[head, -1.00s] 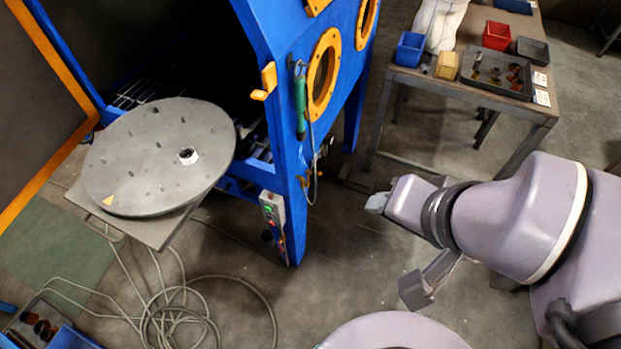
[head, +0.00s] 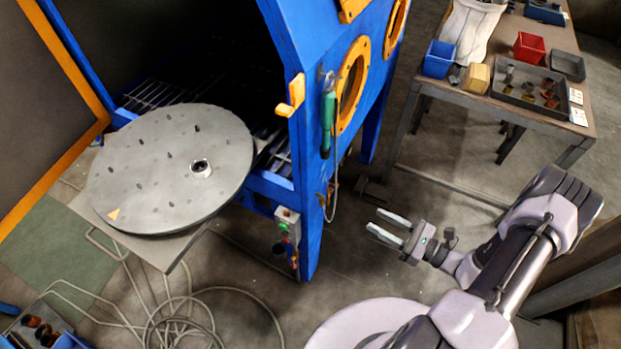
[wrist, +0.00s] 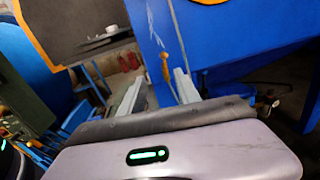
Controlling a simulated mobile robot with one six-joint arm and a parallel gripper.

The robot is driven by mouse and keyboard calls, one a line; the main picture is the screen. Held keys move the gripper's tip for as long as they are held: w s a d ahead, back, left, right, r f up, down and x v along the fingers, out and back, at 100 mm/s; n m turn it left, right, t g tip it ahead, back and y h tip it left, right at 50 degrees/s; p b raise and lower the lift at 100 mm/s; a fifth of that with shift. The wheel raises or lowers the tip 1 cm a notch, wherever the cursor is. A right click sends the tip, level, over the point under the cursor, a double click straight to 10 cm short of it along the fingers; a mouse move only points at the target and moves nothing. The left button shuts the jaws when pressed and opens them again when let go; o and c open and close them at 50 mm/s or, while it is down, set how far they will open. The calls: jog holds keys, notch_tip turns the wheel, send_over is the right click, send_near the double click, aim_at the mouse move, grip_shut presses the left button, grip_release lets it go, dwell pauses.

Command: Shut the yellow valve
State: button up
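A small yellow-orange handle, which looks like the yellow valve (wrist: 165,67), shows against the blue cabinet side in the wrist view. It appears between my two fingers there, beyond their tips. In the head view the valve (head: 329,192) is small and partly unclear, low on the cabinet side below a green-handled tool. My gripper (head: 375,221) is open and empty, with its fingers pointing left toward the cabinet. A clear gap separates the fingertips from the cabinet. The gripper's fingers also show in the wrist view (wrist: 157,82).
The blue cabinet (head: 312,150) has orange-ringed ports and an orange latch (head: 292,96). The green-handled tool (head: 327,122) hangs with a hose. A control box (head: 288,227) sits low on the corner. A round turntable (head: 150,190) is left; a workbench (head: 440,88) is behind.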

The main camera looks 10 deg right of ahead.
aim_at(330, 194)
jog(key=shift+m+t+h, duration=0.4)
jog(key=shift+m+t, duration=0.1)
jog(key=shift+m, duration=0.1)
jog(key=b+x, duration=0.1)
jog(key=x, duration=0.4)
jog(key=f+b+x, duration=0.1)
jog(key=x, duration=0.5)
jog(key=b+x, duration=0.2)
jog(key=x, duration=0.4)
jog(key=shift+a+f, duration=0.15)
jog(key=shift+f, duration=0.25)
grip_shut()
